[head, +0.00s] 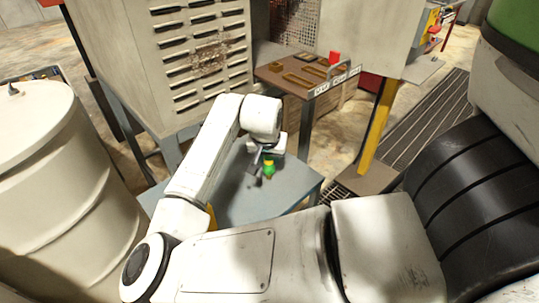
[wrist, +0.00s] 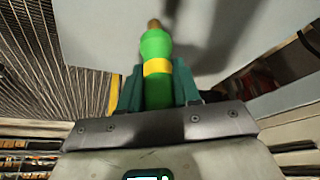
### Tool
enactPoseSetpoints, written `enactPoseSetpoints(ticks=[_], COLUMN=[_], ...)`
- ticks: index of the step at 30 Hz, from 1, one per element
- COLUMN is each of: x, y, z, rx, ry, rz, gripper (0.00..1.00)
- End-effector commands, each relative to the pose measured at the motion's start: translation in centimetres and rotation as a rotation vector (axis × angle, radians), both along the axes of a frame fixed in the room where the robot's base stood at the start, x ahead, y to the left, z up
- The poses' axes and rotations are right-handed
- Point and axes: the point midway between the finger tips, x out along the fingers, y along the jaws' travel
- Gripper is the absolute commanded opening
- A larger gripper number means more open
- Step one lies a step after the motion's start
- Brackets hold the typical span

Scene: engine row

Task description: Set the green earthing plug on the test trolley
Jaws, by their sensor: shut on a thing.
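The green earthing plug (head: 268,170) has a yellow band and hangs below my gripper (head: 266,156) in the head view. In the wrist view the plug (wrist: 156,48) shows a green body, a yellow band and a brown tip pointing away from me. My gripper (wrist: 157,88) is shut on it, with a teal finger on each side. Below the plug is a blue-grey flat top (head: 235,194), which I take to be the test trolley. A pale grey surface fills the wrist view beyond the plug. I cannot tell whether the plug touches the top.
A large louvred cabinet (head: 200,50) stands behind the top. A brown bench (head: 300,75) with slots and a red item (head: 334,57) is behind to the right. A cream drum (head: 60,190) stands at left. A yellow post (head: 378,125) is at right. The top around the plug looks clear.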

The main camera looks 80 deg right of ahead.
Motion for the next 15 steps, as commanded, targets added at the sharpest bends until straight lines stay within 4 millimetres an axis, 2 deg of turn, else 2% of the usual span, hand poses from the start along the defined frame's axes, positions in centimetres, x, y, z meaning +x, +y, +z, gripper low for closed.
enactPoseSetpoints(ticks=[8,9,15], x=[-0.04,-0.02,-0.03], y=[-0.01,-0.01,0.0], z=[-0.36,-0.25,-0.23], rx=[0.0,0.0,0.0], ry=[0.001,0.0,0.0], rz=[0.001,0.001,0.001], gripper=[0.0,0.36,0.55])
